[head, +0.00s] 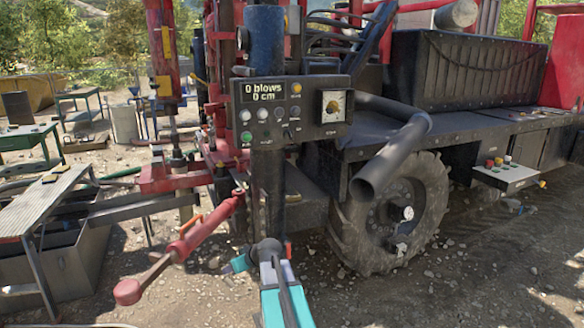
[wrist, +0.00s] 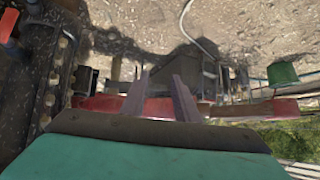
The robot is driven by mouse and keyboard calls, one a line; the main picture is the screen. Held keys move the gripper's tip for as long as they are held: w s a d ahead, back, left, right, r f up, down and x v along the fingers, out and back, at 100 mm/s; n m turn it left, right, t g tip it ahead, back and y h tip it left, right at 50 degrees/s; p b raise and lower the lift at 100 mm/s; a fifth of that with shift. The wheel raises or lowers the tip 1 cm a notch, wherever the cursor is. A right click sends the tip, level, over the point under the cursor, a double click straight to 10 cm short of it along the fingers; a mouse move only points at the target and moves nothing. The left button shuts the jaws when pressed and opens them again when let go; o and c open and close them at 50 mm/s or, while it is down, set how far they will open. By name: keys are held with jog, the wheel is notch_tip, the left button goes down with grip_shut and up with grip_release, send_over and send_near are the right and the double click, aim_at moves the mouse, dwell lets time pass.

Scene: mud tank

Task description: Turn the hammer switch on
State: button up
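A black control panel (head: 312,122) is fixed to a dark post in the head view. Its display reads "0 blows 0 cm". It carries several round buttons, small switches and a square dial (head: 334,105). A small toggle-like part (head: 288,133) is at its lower middle. I cannot read the labels, so I cannot tell which control is the hammer switch. My gripper (wrist: 160,95) shows two grey fingers apart, with nothing between them. In the head view my teal arm is low in front of the post, well below the panel.
A red lever arm (head: 200,232) juts out left of the post. A dark bent pipe (head: 392,155) is close right of the panel, above a large tyre (head: 425,215). A metal bench (head: 45,200) stands at the left. Open gravel lies in front.

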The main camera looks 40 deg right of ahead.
jog(key=d+r+t+h+b, duration=0.1)
jog(key=d+r+t+h, duration=0.1)
jog(key=d+r, duration=0.85)
jog(key=t+h+b, duration=0.3)
jog(key=t+h, duration=0.2)
jog(key=h, duration=0.1)
send_near(291, 137)
jog(key=v, duration=0.5)
jog(key=shift+d+r, duration=0.1)
jog(key=shift+d, duration=0.1)
jog(key=shift+w, duration=0.1)
jog(key=p+x, duration=0.3)
jog(key=x, duration=0.8)
jog(key=shift+w+d, duration=0.2)
jog(key=shift+w, duration=0.15)
jog(key=shift+p+x, duration=0.3)
jog(key=shift+x, duration=0.65)
jog(key=shift+a, duration=0.1)
jog(key=shift+c, duration=0.3)
